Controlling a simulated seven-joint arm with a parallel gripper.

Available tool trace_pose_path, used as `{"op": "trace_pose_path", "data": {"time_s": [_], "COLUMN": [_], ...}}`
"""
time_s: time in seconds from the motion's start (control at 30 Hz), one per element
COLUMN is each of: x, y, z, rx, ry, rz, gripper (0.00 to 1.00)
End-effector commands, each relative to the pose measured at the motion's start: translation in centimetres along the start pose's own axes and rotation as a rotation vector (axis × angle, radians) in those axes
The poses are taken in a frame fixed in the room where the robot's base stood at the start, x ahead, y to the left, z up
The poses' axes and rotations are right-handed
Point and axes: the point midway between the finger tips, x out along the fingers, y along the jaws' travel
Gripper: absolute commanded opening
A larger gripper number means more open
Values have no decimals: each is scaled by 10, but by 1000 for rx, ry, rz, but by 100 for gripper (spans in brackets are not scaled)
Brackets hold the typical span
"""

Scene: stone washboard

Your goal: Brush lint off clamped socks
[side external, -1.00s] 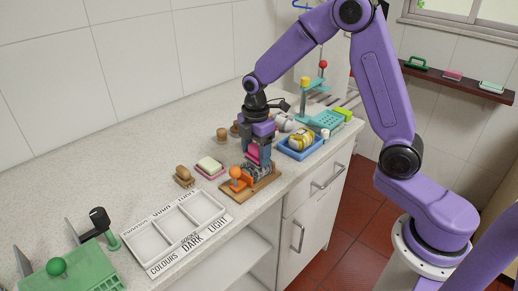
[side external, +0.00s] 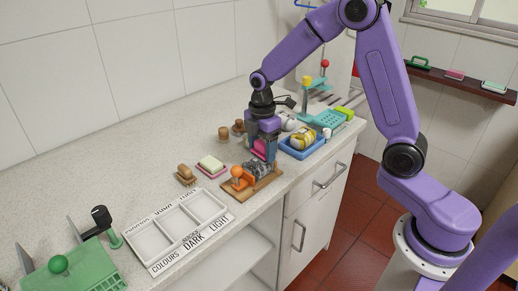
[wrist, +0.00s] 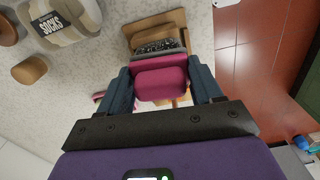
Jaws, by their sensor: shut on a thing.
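My gripper (side external: 262,156) is shut on a magenta brush (side external: 260,147), which also shows between the two blue fingers in the wrist view (wrist: 162,82). A dark speckled grey sock (side external: 257,168) lies on a wooden board (side external: 267,183) near the counter's front edge. An orange clamp (side external: 242,180) with a round knob stands at the sock's left end. The brush is over the sock's right part; I cannot tell whether it touches. In the wrist view the sock (wrist: 157,46) shows just beyond the brush, partly hidden by it.
A white sorting tray (side external: 153,245) with dark and light labels is at left front. Soap on a pink dish (side external: 211,165) and a wooden brush (side external: 185,175) sit left of the board. A blue tray (side external: 305,150) stands close behind at right. The counter's front edge is near.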

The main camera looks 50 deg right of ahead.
Motion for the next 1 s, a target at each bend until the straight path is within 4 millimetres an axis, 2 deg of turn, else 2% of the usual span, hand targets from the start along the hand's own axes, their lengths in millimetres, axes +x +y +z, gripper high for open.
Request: {"op": "trace_pose_path", "data": {"time_s": [0.5,1.0], "x": [0,0], "y": [-5,-1], "z": [-45,-2], "rx": [-6,0], "ry": [0,0], "rz": [-2,-1], "gripper": [36,36]}}
